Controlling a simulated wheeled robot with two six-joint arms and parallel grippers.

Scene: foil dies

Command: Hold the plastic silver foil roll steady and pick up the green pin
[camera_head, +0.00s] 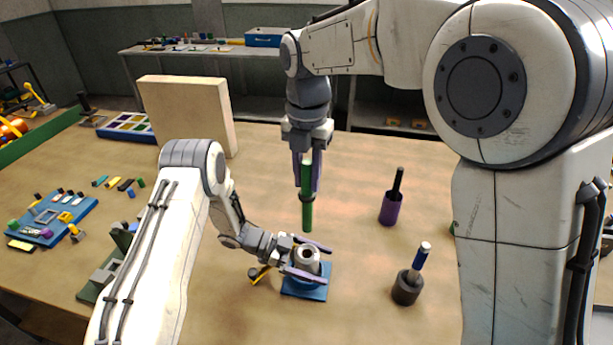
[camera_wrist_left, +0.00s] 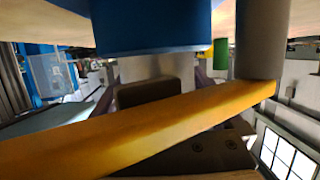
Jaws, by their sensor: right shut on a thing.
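The silver foil roll (camera_head: 307,257), a short grey ring with a hole on top, stands on a blue square base (camera_head: 304,293). My left gripper (camera_head: 312,262) has one finger on each side of the roll, low by the base; I cannot tell whether they touch it. My right gripper (camera_head: 307,183) points straight down and is shut on the upper part of the green pin (camera_head: 307,214). The pin is upright, behind the roll in the picture.
A purple holder (camera_head: 390,209) and a dark holder (camera_head: 405,290) with upright pins stand to the right. A beige panel (camera_head: 188,112) stands at the back left. A blue tray (camera_head: 55,217) with small parts lies at the left. A yellow bar (camera_wrist_left: 150,130) crosses the left wrist view.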

